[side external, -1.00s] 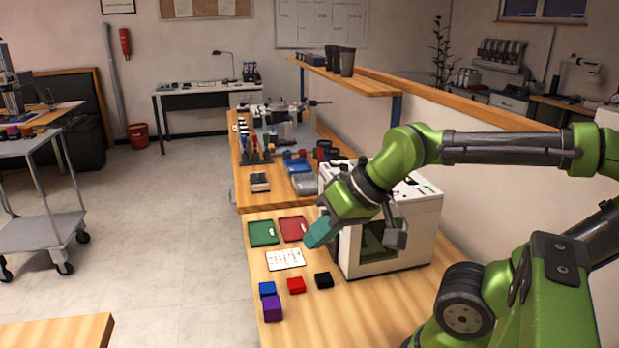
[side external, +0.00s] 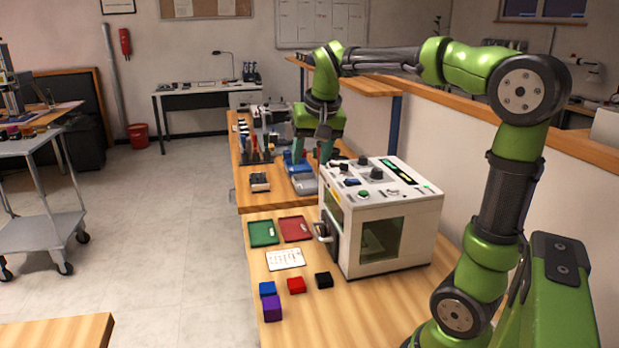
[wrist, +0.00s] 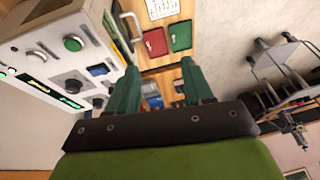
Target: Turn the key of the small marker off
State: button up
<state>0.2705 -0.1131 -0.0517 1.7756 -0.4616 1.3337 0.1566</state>
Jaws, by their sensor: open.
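The small marker is a white box (side external: 405,232) with a dark window. Its top panel carries black knobs (side external: 376,173), a green button (side external: 363,194) and lit green strips. In the wrist view the panel fills the left side, with a green button (wrist: 73,43) and a round dark knob (wrist: 73,86). I cannot tell which control is the key. My gripper (side external: 312,158) points down, open and empty, beyond the marker's back left corner in the side view. In the wrist view its teal fingers (wrist: 160,75) stand apart, to the right of the panel.
A green tray (side external: 254,240), a red tray (side external: 286,236) and a white card (side external: 285,267) lie left of the marker. Blue, red, black and purple blocks (side external: 272,315) lie in front. A blue-grey device (side external: 303,184) and tools crowd the bench behind. A shelf (side external: 375,85) runs behind.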

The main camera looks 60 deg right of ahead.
aim_at(343, 172)
jog(key=d+r+m+g+h, duration=0.2)
jog(key=d+r+m+g, duration=0.1)
jog(key=d+r+m, duration=0.65)
jog(key=shift+n, duration=0.55)
jog(key=x, duration=0.6)
jog(key=d+x, duration=0.1)
jog(key=x, duration=1.1)
jog(key=shift+s+d+f, duration=0.1)
jog(key=shift+d, duration=0.2)
grip_shut()
